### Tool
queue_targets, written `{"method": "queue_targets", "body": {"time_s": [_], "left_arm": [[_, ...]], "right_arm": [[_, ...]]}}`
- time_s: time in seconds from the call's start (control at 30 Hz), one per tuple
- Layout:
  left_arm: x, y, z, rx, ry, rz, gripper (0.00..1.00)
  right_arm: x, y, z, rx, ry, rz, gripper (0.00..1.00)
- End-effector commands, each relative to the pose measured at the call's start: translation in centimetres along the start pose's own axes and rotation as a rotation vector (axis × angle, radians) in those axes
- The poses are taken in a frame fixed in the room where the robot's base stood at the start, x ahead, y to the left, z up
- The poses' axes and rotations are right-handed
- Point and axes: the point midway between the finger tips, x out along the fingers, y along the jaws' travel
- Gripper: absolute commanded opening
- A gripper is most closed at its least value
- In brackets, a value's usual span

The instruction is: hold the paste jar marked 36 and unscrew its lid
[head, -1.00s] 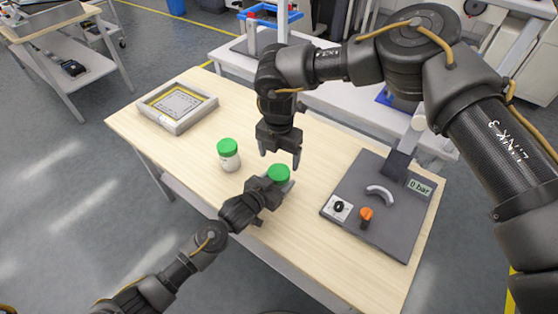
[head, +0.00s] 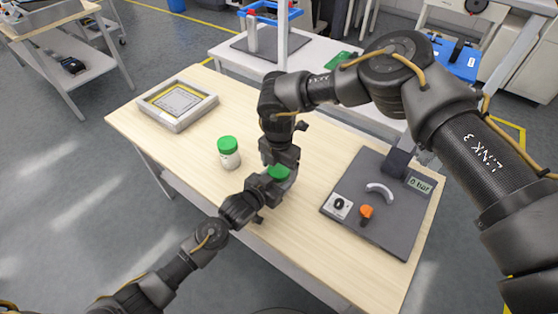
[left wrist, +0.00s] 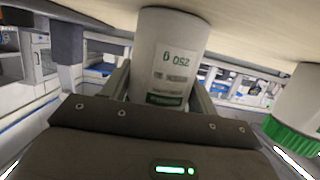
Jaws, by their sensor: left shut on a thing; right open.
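A white jar with a green lid (head: 278,172) stands near the table's front edge, mostly hidden by my grippers in the head view. My left gripper (head: 268,190) is shut on its body from the side. In the left wrist view this jar (left wrist: 166,45) appears upside down between the fingers, and I cannot read a 36 on its label. My right gripper (head: 281,165) is open above the jar, pointing down, its fingers at the lid. Whether they touch it I cannot tell.
A second white jar with a green lid (head: 229,160) stands free to the left; it also shows in the left wrist view (left wrist: 297,108). A framed grey tray (head: 177,105) lies at the back left. A dark panel with a gauge (head: 378,225) lies on the right.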

Motion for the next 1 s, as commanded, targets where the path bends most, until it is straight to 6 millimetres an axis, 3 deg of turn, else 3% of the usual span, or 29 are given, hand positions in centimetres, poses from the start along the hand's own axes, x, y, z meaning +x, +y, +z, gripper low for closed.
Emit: {"method": "queue_targets", "body": {"time_s": [0.27, 0.63, 1.0], "left_arm": [[0.01, 0.00, 0.02, 0.000, 0.000, 0.000, 0.00], [0.01, 0.00, 0.01, 0.000, 0.000, 0.000, 0.00], [0.00, -0.01, 0.02, 0.000, 0.000, 0.000, 0.00]], "right_arm": [[0.16, 0.00, 0.01, -0.001, -0.001, 0.000, 0.82], [0.14, 0.00, 0.01, -0.001, -0.001, 0.000, 0.36], [0.11, -0.03, 0.05, -0.288, -0.001, -0.001, 0.36]]}}
